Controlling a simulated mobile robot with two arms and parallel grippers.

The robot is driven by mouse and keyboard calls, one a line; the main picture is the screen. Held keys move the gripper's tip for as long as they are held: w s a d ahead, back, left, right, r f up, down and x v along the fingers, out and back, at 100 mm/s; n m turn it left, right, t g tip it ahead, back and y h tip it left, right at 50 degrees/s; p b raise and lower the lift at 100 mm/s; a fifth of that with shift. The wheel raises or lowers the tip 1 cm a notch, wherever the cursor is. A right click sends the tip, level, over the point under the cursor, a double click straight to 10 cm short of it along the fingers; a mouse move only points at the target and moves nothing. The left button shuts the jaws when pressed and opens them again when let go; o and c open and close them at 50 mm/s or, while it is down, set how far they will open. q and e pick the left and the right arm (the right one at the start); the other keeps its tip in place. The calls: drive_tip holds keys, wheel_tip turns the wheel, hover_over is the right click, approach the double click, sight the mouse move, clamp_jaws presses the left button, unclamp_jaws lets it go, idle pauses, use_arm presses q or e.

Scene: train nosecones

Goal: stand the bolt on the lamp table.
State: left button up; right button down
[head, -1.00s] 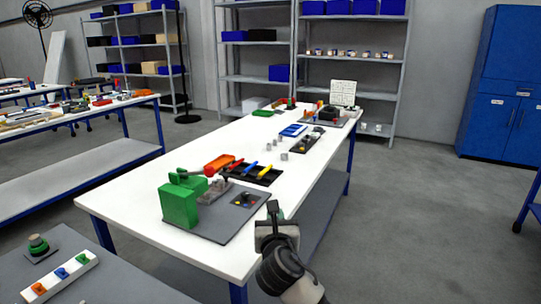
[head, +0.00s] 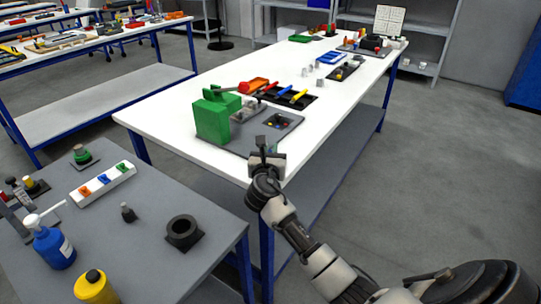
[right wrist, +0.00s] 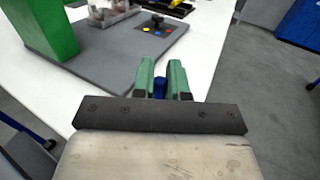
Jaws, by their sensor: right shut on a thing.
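My right gripper (head: 264,160) is beside the near right corner of the white table. In the right wrist view its green fingers (right wrist: 162,78) are shut on a small blue piece (right wrist: 160,88), mostly hidden between them. This may be the bolt; its shape does not show. The white table (head: 330,118) carries a grey board with a green block (head: 212,118) and a small panel of coloured dots (head: 279,121). I cannot tell from the pictures which table is the lamp table. My left gripper is not in view.
A nearer grey table (head: 150,235) holds a white strip with coloured switches (head: 103,182), a blue pump bottle (head: 53,248), a yellow bottle (head: 95,288), a black ring (head: 184,231) and a small dark upright piece (head: 128,213). Floor on the right is clear.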

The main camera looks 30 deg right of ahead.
drive_tip(key=shift+f, duration=0.45)
drive_tip(key=shift+f, duration=0.2)
drive_tip(key=c, duration=1.1)
unclamp_jaws()
drive_tip(key=shift+c, duration=0.2)
drive_tip(key=shift+r, duration=0.1)
drive_tip(key=shift+r, duration=0.15)
drive_tip(key=v, duration=1.2)
